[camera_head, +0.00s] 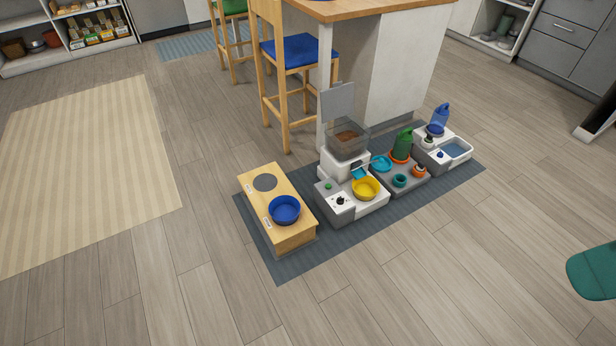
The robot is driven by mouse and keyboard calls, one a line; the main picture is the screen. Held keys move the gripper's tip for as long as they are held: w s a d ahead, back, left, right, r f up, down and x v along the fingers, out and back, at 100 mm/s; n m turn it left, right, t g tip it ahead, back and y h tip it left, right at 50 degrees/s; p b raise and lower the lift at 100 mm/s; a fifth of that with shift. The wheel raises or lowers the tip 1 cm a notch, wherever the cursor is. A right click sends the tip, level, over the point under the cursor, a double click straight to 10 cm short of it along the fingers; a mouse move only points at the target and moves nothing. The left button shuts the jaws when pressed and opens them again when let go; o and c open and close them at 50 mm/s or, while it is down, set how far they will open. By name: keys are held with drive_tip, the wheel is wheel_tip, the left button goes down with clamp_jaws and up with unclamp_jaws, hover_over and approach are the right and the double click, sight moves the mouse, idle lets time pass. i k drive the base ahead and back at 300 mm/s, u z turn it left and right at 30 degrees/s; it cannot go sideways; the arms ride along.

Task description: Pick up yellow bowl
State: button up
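The yellow bowl (366,188) sits upright on the front part of a white and grey pet feeder (341,207), right of the middle of the head view. A clear hopper with brown food (349,138) rises behind it, its grey lid raised. A light blue scoop (361,173) lies close behind the bowl. The bowl's inside looks empty, though it is small in the view. My gripper is not in view.
A wooden stand (257,203) holding a blue bowl (285,209) is to the left. A grey tray (409,182) with teal and orange dishes and a water fountain (457,149) are to the right. All stand on a dark mat (300,262). An island and chairs (296,52) are behind; the floor in front is clear.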

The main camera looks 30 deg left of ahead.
sight(366, 189)
drive_tip(key=u, duration=0.55)
drive_tip(key=i, duration=1.1)
drive_tip(key=u, duration=0.55)
drive_tip(key=i, duration=0.85)
drive_tip(key=u, duration=0.1)
